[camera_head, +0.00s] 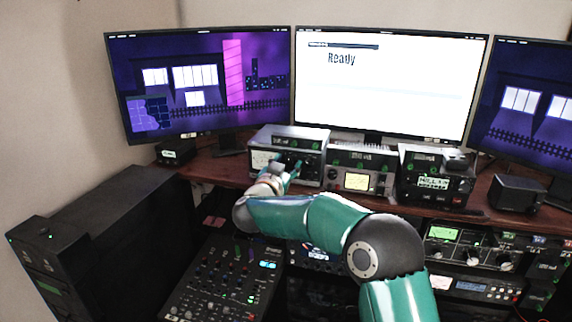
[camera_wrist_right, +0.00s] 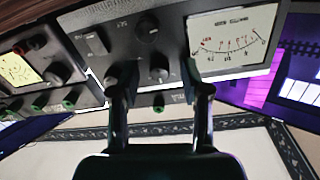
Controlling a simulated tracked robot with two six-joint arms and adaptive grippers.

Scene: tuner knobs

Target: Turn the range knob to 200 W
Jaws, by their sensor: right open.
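The tuner (camera_head: 312,140) is a grey box with a white meter and dark knobs, on the desk shelf below the monitors. The right wrist view shows its panel at an angle, with the meter (camera_wrist_right: 232,40), a round dark knob (camera_wrist_right: 147,30), another knob (camera_wrist_right: 96,42) and a smaller knob (camera_wrist_right: 160,68). Small print is too blurred to tell which knob is the range knob or its setting. My right gripper (camera_head: 284,171) is in front of this panel. In the wrist view its two fingers (camera_wrist_right: 158,76) are apart, with the smaller knob showing between their tips. Contact cannot be told. My left gripper is out of view.
A grey meter unit (camera_head: 357,181) and a black radio (camera_head: 435,186) stand right of the tuner. A mixer (camera_head: 222,280) lies below. A black speaker (camera_head: 515,194) is at the right. Monitors (camera_head: 390,85) stand behind. The arm crosses in front of the shelf.

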